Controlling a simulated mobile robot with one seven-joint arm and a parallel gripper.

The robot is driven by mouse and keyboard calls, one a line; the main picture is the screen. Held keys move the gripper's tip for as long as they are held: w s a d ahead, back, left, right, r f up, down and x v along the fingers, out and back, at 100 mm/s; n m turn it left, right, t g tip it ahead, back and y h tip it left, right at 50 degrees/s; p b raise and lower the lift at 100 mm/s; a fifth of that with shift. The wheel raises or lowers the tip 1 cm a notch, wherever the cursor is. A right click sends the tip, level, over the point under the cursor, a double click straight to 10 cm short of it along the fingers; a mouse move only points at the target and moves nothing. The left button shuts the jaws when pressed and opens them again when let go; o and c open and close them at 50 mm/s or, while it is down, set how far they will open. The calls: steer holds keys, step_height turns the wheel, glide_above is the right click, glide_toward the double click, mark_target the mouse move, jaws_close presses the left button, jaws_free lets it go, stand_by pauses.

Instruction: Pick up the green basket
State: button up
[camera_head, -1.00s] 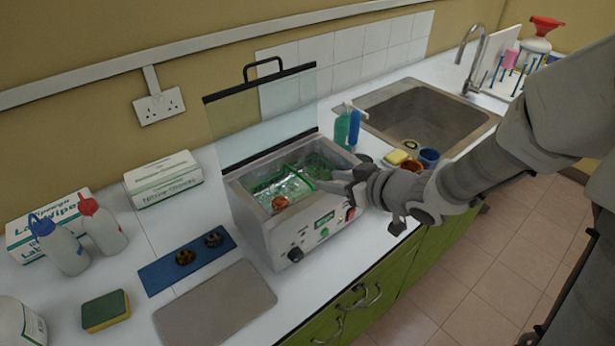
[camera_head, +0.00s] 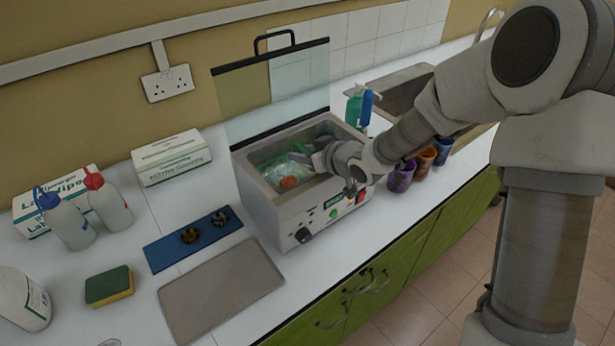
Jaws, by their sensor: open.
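A steel bath (camera_head: 291,217) with its glass lid (camera_head: 272,97) raised stands on the counter. The green basket (camera_head: 271,172) is inside the bath, under clear liquid, and shows only in part. My gripper (camera_head: 306,157) is open and reaches over the right side of the bath, low at the basket. My wrist hides the basket's right part. I cannot tell whether the fingers touch it.
Several coloured cups (camera_head: 402,175) and a green bottle (camera_head: 354,106) stand right of the bath by the sink (camera_head: 407,92). A blue tray (camera_head: 165,252) with two small dark parts, a grey mat (camera_head: 219,288) and a sponge (camera_head: 109,286) lie left.

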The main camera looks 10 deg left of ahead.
steer(key=shift+w+a+f, duration=0.35)
steer(key=shift+w+a, duration=0.1)
jaws_close()
steer(key=shift+r, duration=0.1)
stand_by(1.1)
